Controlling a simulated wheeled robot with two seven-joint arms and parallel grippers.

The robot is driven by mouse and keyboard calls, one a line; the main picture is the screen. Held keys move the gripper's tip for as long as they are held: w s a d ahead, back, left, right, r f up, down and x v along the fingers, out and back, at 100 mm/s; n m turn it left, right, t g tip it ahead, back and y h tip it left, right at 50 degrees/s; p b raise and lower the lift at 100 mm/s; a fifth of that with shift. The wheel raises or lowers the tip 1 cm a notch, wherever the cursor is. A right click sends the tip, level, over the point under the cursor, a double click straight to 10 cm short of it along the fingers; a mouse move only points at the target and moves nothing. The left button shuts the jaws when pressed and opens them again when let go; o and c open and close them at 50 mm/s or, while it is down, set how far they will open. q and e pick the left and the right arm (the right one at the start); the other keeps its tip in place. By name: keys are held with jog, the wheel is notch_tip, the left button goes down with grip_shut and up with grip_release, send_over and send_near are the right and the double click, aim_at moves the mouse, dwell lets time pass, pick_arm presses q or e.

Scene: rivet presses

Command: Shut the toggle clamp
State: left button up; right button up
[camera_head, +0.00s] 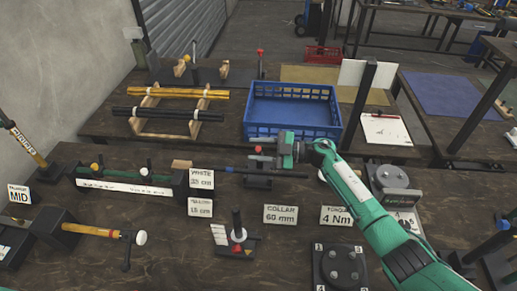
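What looks like the toggle clamp (259,181) is a small dark block with a red-tipped handle (257,149), in the middle of the near bench. A thin dark rod (232,171) runs across it. My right gripper (276,158), on the green arm from the lower right, is just to the right of the red tip and above the block. Its fingers are small and partly hidden, so I cannot tell whether they are open or touch the handle. The gripper hides part of the clamp, and its exact lever angle is unclear. My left gripper is not in view.
A blue crate (291,92) stands behind the clamp. A wooden rack (146,113) with yellow and black rods is to its left. Labels reading COLLAR 60 mm (279,214) and TORQUE 4 Nm (336,216) stand in front. A black upright post (359,99) rises to the right.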

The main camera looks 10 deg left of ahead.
notch_tip(320, 180, up, 20)
jog(key=p, duration=1.6)
jog(key=shift+p, duration=0.3)
